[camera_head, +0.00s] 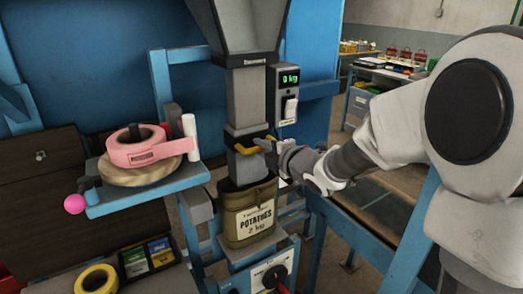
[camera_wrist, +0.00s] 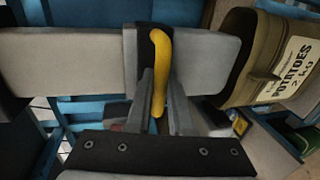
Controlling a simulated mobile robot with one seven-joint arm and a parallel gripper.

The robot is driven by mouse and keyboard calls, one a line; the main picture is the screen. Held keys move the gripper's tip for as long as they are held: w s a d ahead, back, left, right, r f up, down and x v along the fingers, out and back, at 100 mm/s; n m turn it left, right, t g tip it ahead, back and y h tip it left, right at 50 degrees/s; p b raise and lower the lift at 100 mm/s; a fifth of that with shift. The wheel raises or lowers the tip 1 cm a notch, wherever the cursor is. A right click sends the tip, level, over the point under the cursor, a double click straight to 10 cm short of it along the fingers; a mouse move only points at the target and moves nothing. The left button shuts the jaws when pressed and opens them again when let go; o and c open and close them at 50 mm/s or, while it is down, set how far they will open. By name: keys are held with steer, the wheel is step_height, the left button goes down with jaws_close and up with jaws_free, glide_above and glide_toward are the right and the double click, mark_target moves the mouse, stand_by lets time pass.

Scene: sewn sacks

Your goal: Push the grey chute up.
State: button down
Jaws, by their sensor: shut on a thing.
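The grey chute (camera_head: 244,165) hangs upright below a grey hopper (camera_head: 248,25), with a dark collar and a yellow handle (camera_head: 247,148) on its front. In the wrist view the chute (camera_wrist: 70,62) runs sideways across the picture. My gripper (camera_head: 270,147) is at the handle from the right. In the wrist view my gripper (camera_wrist: 158,98) has its two grey fingers shut on the yellow handle (camera_wrist: 160,50). The chute's lower end is at the mouth of the brown potato sack (camera_head: 240,224); I cannot tell how far inside it reaches.
A scale display (camera_head: 289,78) reading 0 kg hangs right of the chute, above a switch (camera_head: 290,108). A blue shelf (camera_head: 150,196) at left holds a pink tape roll (camera_head: 137,153). A yellow tape roll (camera_head: 96,279) lies lower left. Blue frame bars stand close to the sack.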

step_height(320, 180, up, 16)
steer(key=p, duration=0.7)
steer(key=shift+f+p, duration=0.25)
steer(key=shift+p, duration=0.05)
steer(key=shift+r, duration=0.1)
steer(key=c, duration=0.9)
jaws_free()
steer(key=shift+o, duration=0.5)
steer(key=shift+f, duration=0.2)
steer(key=v, duration=1.7)
steer(key=shift+s+d, duration=0.2)
